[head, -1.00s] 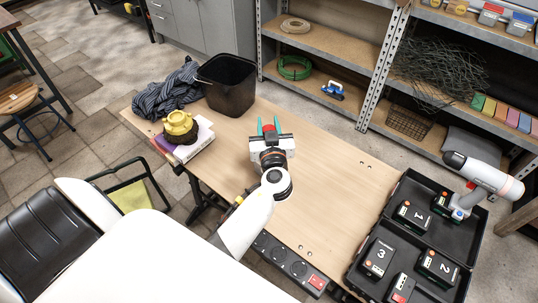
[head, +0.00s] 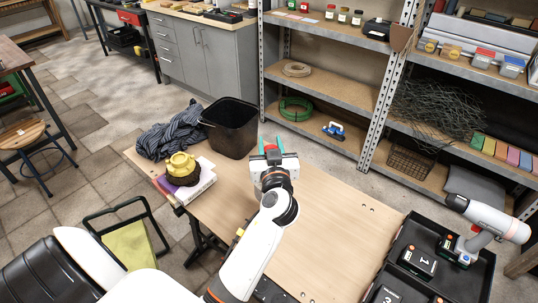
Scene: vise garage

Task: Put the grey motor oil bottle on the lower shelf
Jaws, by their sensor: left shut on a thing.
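My left gripper (head: 271,146) reaches out over the far part of the wooden workbench (head: 325,215), its teal fingers pointing away toward the shelves. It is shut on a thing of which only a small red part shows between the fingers. This looks like the grey motor oil bottle (head: 270,148), its body hidden behind the gripper. The lower shelf (head: 345,145) of the metal rack stands beyond the bench, with a green hose coil (head: 296,109) and a blue-handled tool (head: 334,131) on it. My right gripper is out of view.
A black case (head: 480,275) with batteries and a drill (head: 490,220) is at right. The shelf between hose and tool is clear.

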